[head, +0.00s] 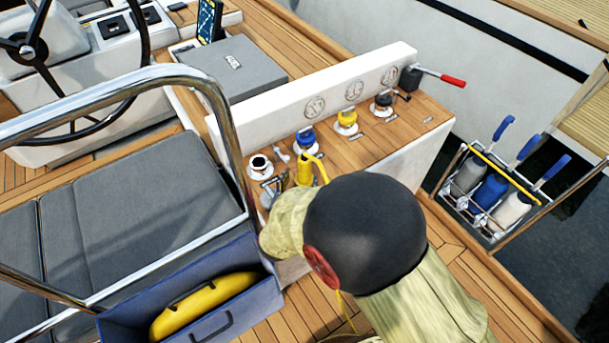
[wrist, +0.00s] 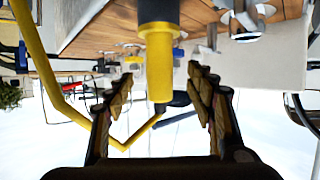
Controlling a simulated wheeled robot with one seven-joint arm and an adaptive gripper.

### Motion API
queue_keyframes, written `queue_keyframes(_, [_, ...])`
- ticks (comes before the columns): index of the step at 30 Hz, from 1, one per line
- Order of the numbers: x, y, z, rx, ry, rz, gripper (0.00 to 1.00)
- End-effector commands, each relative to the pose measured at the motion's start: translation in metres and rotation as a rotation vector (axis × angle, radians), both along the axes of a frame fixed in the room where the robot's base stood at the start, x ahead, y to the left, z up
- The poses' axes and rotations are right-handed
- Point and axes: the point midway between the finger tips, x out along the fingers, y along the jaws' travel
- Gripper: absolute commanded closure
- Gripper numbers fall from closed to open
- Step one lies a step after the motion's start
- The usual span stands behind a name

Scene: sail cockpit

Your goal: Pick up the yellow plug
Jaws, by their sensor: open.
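The yellow plug (head: 304,171) stands upright at the near end of the teak counter, with a yellow cable curving from it. In the wrist view the yellow plug (wrist: 160,66) is a yellow cylinder with a dark collar, and the yellow cable (wrist: 37,62) bends around to the left. My gripper (head: 274,187) is beside the plug in the head view, partly hidden by my arm. In the wrist view my gripper (wrist: 162,78) is open, and the plug shows between its two fingers. I cannot tell whether either finger touches it.
A steel rail (head: 226,125) and a blue bin (head: 262,302) are close by.

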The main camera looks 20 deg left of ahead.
Motion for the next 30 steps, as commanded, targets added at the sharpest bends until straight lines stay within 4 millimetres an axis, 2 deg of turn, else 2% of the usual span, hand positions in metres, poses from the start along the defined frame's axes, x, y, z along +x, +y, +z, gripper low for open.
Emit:
queue_keyframes(3, [0.013,0.0,-0.007,0.0,0.0,-0.002,0.45])
queue_keyframes(10, [0.03,0.001,-0.015,0.001,0.001,-0.002,0.45])
queue_keyframes(18, [0.062,0.003,-0.03,0.002,0.002,-0.001,0.45])
queue_keyframes(26, [0.065,0.004,-0.029,0.001,0.001,0.001,0.46])
queue_keyframes(30, [0.065,0.004,-0.029,0.002,0.001,0.001,0.54])
